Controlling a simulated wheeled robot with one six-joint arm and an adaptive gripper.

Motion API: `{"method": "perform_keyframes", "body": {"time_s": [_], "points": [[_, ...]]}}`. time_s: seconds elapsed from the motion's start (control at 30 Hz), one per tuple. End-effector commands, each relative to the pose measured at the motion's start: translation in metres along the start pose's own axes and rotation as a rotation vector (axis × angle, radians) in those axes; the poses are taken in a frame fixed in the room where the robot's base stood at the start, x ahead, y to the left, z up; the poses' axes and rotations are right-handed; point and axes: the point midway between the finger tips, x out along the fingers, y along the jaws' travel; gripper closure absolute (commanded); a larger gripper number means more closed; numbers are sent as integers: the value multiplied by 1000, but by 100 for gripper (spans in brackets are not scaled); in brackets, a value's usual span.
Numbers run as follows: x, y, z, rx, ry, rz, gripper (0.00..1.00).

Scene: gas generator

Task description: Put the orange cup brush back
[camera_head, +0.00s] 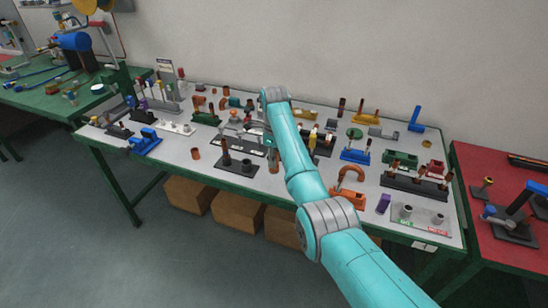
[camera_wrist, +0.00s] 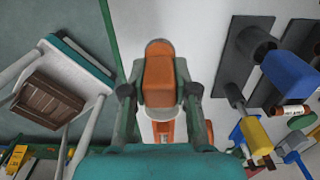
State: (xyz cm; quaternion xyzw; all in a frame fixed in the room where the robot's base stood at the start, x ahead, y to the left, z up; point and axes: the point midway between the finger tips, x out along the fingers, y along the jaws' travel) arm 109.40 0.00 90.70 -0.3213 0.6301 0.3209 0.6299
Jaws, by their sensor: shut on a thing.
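In the wrist view my gripper (camera_wrist: 159,88) is shut on an orange block-like piece with a rounded end, which looks like the orange cup brush (camera_wrist: 158,72). A finger lies along each side of it. Its lower part is hidden by my gripper. Below it in the picture another orange shape (camera_wrist: 165,131) shows, partly covered by my gripper; I cannot tell what it is. In the head view my arm reaches over the middle of the white-topped table (camera_head: 187,140), and the held piece cannot be made out there.
Dark stands (camera_head: 235,165), a blue holder (camera_head: 355,155), an orange holder (camera_head: 347,199) and a long dark rack (camera_head: 414,187) crowd the tabletop. A red table (camera_head: 480,235) stands at right, a green one (camera_head: 50,100) at left. Boxes (camera_head: 238,212) lie underneath.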

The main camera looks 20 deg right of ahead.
Motion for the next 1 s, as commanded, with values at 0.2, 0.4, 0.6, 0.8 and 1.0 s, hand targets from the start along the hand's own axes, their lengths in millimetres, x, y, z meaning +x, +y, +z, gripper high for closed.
{"method": "perform_keyframes", "body": {"time_s": [0.2, 0.4, 0.6, 0.8, 1.0], "points": [[6, 0, 0, 0, 1, 1, 97], [11, 0, 0, 0, 0, 1, 97], [16, 0, 0, 0, 0, 1, 97], [21, 0, 0, 0, 1, 1, 97], [26, 0, 0, 0, 0, 0, 97]]}}
